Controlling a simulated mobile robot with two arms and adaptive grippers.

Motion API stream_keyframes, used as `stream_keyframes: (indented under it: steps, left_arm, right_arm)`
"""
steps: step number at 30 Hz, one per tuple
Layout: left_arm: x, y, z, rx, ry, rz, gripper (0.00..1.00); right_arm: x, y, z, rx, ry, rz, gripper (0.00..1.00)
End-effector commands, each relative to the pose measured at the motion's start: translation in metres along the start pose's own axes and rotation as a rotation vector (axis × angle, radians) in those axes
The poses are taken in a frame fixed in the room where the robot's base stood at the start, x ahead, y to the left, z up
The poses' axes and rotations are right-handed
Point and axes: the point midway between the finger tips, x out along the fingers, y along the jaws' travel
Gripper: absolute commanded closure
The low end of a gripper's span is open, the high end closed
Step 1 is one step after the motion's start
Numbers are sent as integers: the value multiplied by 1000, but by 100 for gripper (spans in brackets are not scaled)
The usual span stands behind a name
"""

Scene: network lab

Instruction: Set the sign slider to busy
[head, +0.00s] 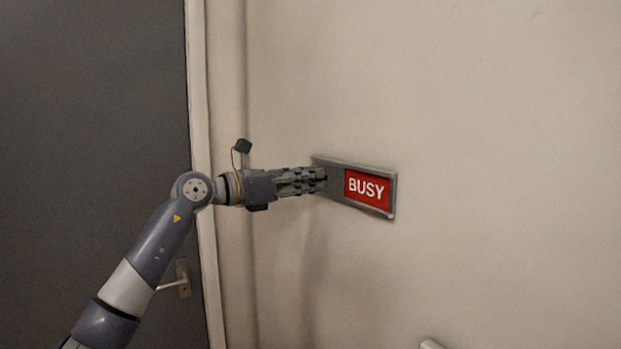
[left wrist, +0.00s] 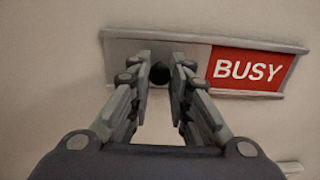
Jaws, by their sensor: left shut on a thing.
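The sign (head: 336,184) is a grey metal frame fixed on the pale wall. Its right part shows a red panel (head: 368,189) with the white word BUSY, and its left part is a plain grey slider cover. My left gripper (head: 322,179) reaches the left part of the sign. In the left wrist view the sign (left wrist: 310,52) spans the top, with the red BUSY panel (left wrist: 250,70) fully exposed at right. There my left gripper (left wrist: 160,70) is shut on a dark round slider knob (left wrist: 160,74), which its fingers partly hide. My right gripper is out of view.
A dark grey door (head: 90,110) with a handle (head: 180,279) and a pale frame stands at the left. The wall (head: 500,130) right of the sign is clear. A small pale object (head: 431,344) shows at the bottom edge.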

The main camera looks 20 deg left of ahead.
Motion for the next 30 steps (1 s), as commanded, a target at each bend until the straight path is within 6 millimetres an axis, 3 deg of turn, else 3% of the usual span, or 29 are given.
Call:
stream_keyframes:
  steps: [6,7,9,22,30]
  left_arm:
    - [-2,3,6,4,-14,9,100]
    - [-2,3,6,4,-14,9,77]
    - [-3,3,6,3,-15,9,62]
    - [-8,2,4,3,-8,6,61]
    - [-58,3,2,4,-5,9,61]
  right_arm:
    - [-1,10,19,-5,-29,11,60]
    - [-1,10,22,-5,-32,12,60]
    - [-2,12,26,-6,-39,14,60]
    - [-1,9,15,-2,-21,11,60]
    - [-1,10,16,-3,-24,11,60]
